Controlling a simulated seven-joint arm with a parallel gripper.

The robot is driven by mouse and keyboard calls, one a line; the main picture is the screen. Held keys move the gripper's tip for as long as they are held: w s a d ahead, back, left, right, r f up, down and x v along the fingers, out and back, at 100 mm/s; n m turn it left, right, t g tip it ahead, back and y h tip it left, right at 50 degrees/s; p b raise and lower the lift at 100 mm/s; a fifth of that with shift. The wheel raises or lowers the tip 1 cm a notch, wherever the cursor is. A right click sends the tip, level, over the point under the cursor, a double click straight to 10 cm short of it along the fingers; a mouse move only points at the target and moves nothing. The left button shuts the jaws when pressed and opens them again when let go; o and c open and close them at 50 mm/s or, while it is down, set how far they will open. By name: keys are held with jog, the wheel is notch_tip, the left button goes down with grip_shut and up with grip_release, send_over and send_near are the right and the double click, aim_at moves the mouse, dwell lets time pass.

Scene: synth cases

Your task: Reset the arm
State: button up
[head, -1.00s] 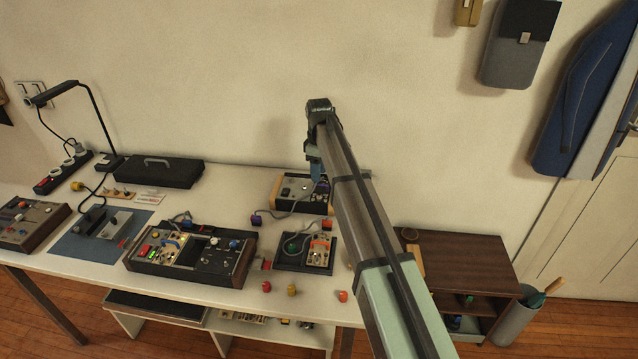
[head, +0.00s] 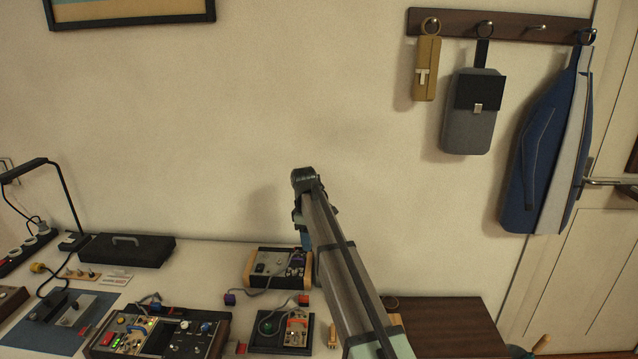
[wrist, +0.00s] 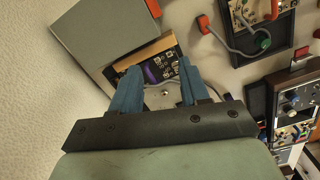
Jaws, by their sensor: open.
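My arm (head: 345,265) reaches from the lower right up over the desk. My gripper (wrist: 160,75) has two blue fingers, spread apart with nothing between them. In the head view the gripper (head: 301,222) hangs under the arm's end, above the back of the desk, and is partly hidden by the arm. Below it stands a small dark device with wooden ends (head: 278,268). In the wrist view part of this device shows beyond and between the fingers, with a gap that I cannot judge.
A black case (head: 127,251), a control panel (head: 160,335) and a tray with a module (head: 282,330) are on the desk. A lamp (head: 60,195) stands at left. Space above the desk is clear.

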jog(key=shift+m+h, duration=0.5)
jog(key=shift+h, duration=0.2)
jog(key=d+f, duration=0.1)
jog(key=d, duration=0.2)
jog(key=d+f, duration=0.2)
jog(key=d, duration=0.1)
jog(key=d+f, duration=0.1)
jog(key=d, duration=0.3)
jog(key=shift+s+f, duration=0.25)
jog(key=shift+f, duration=0.15)
jog(key=s+d+f+m+g+h, duration=0.1)
jog(key=s+d+f, duration=0.2)
jog(key=d+f, duration=0.4)
jog(key=s+d+f+m+g, duration=0.15)
jog(key=s+d+f, duration=0.25)
jog(key=s+f, duration=0.55)
jog(key=s+d+f+m+g, duration=0.1)
jog(key=s+d+f+m, duration=0.15)
jog(key=s+f, duration=0.65)
jog(key=s+f+m+g+y, duration=0.1)
jog(key=s+f+m, duration=0.2)
jog(key=s, duration=0.9)
jog(key=s+f+m+g+y, duration=0.1)
jog(key=s+f+m, duration=0.2)
jog(key=s+f, duration=0.7)
jog(key=s+d+f+m+g+y, duration=0.1)
jog(key=s+f+m, duration=0.2)
jog(key=s+f, duration=0.4)
jog(key=s, duration=0.9)
jog(key=shift+s+f, duration=0.25)
